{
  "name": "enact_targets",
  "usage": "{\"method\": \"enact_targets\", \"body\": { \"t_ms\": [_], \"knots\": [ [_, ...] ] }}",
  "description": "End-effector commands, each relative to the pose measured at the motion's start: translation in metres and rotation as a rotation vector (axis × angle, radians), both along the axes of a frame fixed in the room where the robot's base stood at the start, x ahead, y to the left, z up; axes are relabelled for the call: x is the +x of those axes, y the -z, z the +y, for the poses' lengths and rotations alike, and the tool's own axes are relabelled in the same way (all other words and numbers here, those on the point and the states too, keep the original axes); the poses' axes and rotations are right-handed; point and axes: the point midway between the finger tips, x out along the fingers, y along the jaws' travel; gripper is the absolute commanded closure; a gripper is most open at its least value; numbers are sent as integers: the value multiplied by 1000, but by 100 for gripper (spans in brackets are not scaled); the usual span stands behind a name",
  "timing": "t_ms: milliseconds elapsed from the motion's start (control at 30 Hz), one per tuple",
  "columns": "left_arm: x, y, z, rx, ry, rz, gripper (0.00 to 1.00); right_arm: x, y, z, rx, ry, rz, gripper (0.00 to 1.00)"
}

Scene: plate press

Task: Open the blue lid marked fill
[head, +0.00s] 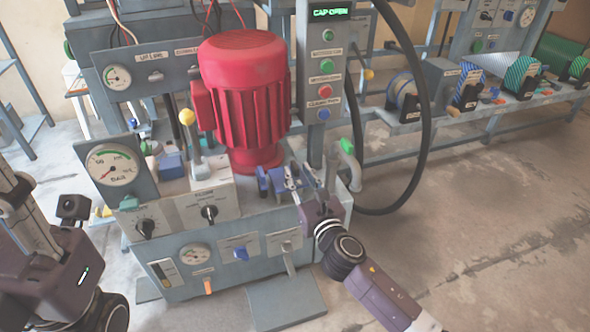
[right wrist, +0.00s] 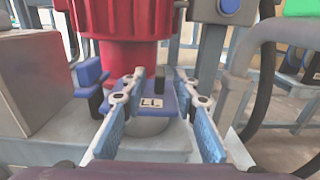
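The blue lid (right wrist: 155,98) lies over a round grey neck in front of the red motor in the right wrist view. Its white label shows only in part, and a short dark upright piece stands on it. The blue parts by the lid also show in the head view (head: 268,181), partly behind my right gripper (head: 303,178). In the right wrist view my right gripper (right wrist: 159,76) is open, with one finger on each side of the lid's dark piece. I cannot tell if they touch. My left gripper (head: 28,215) is at the left edge, its fingers unclear.
The red motor (head: 247,100) rises behind the lid. A control post (head: 322,75) with buttons and a green readout, apparently "CAP OPEN", stands close by. A black hose (head: 425,120) loops on the right. A yellow-knobbed lever (head: 187,117) stands left of the motor. Floor at right is clear.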

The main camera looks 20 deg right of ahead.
Motion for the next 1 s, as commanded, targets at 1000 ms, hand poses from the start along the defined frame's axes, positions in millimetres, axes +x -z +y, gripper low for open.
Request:
{"method": "enact_targets", "body": {
  "t_ms": [1000],
  "knots": [
    [-6, -6, -1, 3, -2, -41, 60, 35, 0, 1, 1, 0, 1, 100]
  ]
}}
